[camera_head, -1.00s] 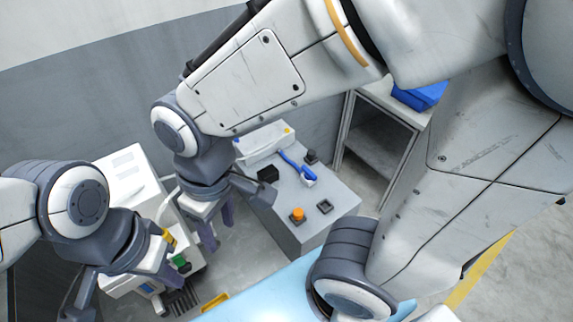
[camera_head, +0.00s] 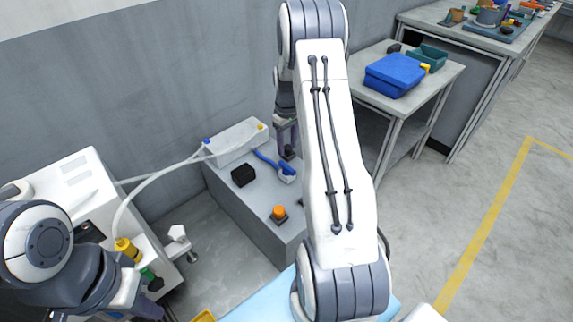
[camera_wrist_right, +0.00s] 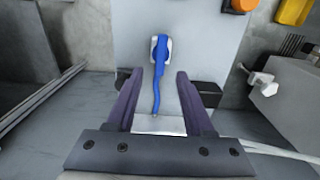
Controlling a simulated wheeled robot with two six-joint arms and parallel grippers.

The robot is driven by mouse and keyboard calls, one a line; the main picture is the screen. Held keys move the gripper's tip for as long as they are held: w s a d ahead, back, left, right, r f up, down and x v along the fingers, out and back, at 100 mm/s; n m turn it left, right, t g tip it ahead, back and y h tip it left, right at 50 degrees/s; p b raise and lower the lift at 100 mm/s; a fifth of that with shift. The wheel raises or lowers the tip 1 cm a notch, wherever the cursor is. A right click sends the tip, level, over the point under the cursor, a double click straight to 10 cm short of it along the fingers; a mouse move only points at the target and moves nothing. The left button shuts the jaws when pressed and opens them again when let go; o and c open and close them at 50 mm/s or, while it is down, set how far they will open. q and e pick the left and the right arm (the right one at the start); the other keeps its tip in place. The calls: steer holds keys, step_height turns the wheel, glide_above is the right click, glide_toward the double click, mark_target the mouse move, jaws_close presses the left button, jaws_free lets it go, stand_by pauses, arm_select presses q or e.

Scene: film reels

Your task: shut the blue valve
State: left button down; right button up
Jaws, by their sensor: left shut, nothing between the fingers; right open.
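The blue valve (camera_head: 270,163) is on top of the grey console (camera_head: 235,205) in the head view; its long blue handle slants towards the white box. In the right wrist view the blue valve (camera_wrist_right: 160,62) has a pale base, and its handle points down the picture between my fingers. My right gripper (camera_head: 287,140) is over the console beside the valve. It is open, with its fingertips (camera_wrist_right: 159,75) on either side of the handle; contact cannot be told. My left gripper (camera_head: 148,308) is shut and empty at the lower left, away from the valve, partly cut off.
The console also bears a white box (camera_head: 237,143), a black block (camera_head: 243,175) and an orange button (camera_head: 279,211). A white machine (camera_head: 72,190) with hoses stands to the left. A blue case (camera_head: 394,76) lies on a side table. The floor at right is clear.

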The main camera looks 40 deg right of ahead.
mark_target(287, 166)
step_height(287, 166, down, 8)
steer(key=shift+a+f, duration=0.1)
stand_by(0.4)
jaws_close()
